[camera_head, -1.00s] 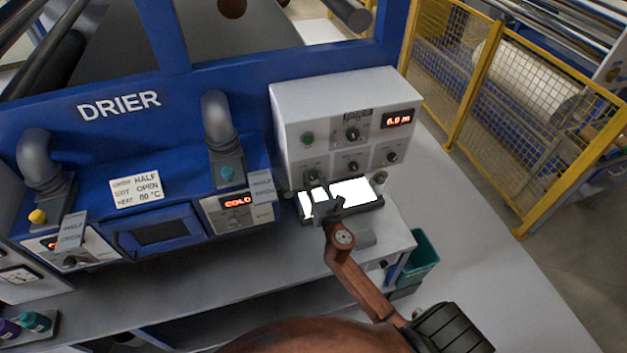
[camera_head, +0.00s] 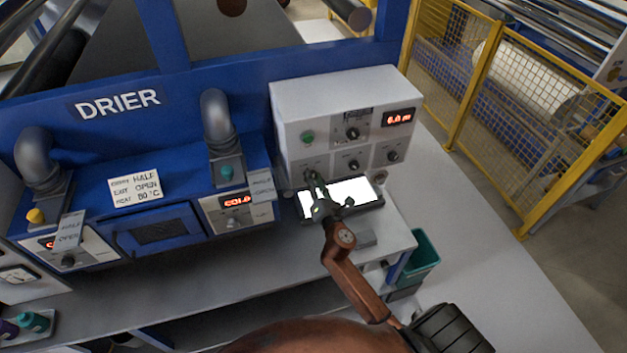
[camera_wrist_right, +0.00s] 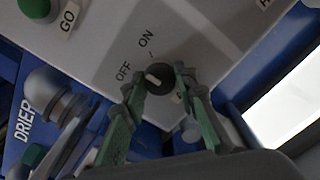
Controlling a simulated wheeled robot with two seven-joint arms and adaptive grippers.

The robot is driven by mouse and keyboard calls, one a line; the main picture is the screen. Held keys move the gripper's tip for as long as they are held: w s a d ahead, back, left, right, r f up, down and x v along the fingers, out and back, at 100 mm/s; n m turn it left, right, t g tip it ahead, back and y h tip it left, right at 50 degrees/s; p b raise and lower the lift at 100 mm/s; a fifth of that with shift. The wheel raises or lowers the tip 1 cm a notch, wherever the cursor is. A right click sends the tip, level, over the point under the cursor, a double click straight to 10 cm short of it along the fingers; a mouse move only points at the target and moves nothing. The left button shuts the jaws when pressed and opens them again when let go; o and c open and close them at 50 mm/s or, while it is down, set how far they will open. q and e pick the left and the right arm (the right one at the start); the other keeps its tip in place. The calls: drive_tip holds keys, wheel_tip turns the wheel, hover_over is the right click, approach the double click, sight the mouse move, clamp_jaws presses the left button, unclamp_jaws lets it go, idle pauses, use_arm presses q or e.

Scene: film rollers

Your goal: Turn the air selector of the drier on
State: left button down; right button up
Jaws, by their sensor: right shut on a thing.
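The air selector is a dark round knob (camera_wrist_right: 161,80) with a white pointer mark, on the pale control panel (camera_head: 340,95). In the right wrist view, OFF and ON labels stand around it. The pointer is towards the OFF side. My right gripper (camera_wrist_right: 160,76) is closed around the knob, one green finger on each side. In the head view my right gripper (camera_head: 315,184) reaches the panel's lower left knob and mostly hides it. My left gripper is not in view.
More knobs (camera_head: 353,165) are to the right. Blue drier housing (camera_head: 150,190) stands on the left; a yellow fence (camera_head: 485,90) is at the right.

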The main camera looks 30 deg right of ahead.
drive_tip(key=m, duration=0.5)
drive_tip(key=shift+m+b, duration=0.3)
drive_tip(key=shift+m, duration=0.1)
idle(0.4)
drive_tip(key=o, duration=1.2)
drive_tip(key=shift+c, duration=0.2)
drive_tip(key=shift+s, duration=0.1)
drive_tip(key=v, duration=1.1)
drive_tip(key=shift+s, duration=0.35)
